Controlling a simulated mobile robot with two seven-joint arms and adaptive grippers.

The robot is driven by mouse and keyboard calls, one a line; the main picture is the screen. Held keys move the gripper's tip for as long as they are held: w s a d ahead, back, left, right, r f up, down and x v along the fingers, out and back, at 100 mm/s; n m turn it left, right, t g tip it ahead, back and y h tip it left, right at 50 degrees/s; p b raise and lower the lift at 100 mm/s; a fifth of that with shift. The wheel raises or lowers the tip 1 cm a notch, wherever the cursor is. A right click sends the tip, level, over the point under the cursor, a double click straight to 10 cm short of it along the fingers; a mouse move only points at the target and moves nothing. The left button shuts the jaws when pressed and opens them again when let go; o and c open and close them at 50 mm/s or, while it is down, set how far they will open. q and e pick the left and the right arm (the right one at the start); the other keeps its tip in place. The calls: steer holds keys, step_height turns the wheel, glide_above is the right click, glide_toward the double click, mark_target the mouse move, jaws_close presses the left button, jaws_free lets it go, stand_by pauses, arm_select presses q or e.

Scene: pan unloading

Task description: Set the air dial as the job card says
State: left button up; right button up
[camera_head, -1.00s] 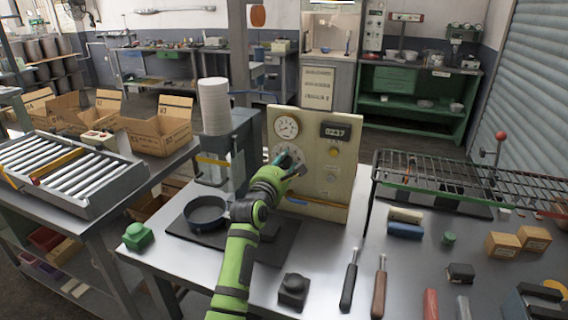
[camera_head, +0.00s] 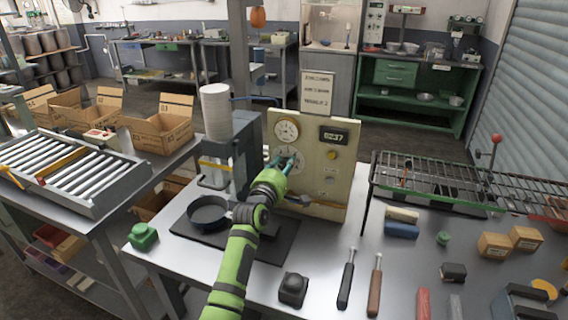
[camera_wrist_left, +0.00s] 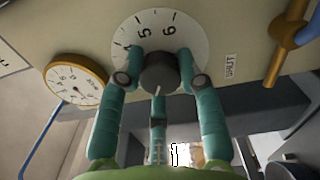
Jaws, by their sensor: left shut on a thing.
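The air dial, a round white face with dark numbers, is on the cream panel (camera_head: 340,180) in the head view, partly hidden by my left gripper (camera_head: 284,163). In the left wrist view the dial face (camera_wrist_left: 133,33) shows numbers including 4 and 5 along its upper part. Its dark grey knob (camera_wrist_left: 158,73) has a pale pointer line towards the bottom of the picture. My left gripper (camera_wrist_left: 160,80) is shut on this knob, its teal fingers around it. The job card (camera_head: 316,93) is a pale sign behind the panel; its lines are too small to read. My right gripper is not in view.
A round gauge (camera_head: 286,131) and a display (camera_head: 333,136) reading 0237 sit above the dial. A black pan (camera_head: 208,213) stands to the left of my arm. A wire rack (camera_head: 440,180) stands to the right. Two handled tools (camera_head: 347,280) lie in front.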

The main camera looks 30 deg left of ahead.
arm_select(q)
steer(key=m+p, duration=0.1)
steer(key=m, duration=0.5)
steer(key=shift+p, duration=0.3)
steer(key=m+p, duration=0.1)
steer(key=m, duration=0.5)
steer(key=shift+m, duration=0.3)
steer(key=shift+r, duration=0.1)
steer(key=o, duration=1.1)
steer(key=shift+o, duration=0.2)
steer(key=shift+s, duration=0.1)
steer(key=v, duration=1.1)
steer(key=shift+s, duration=0.4)
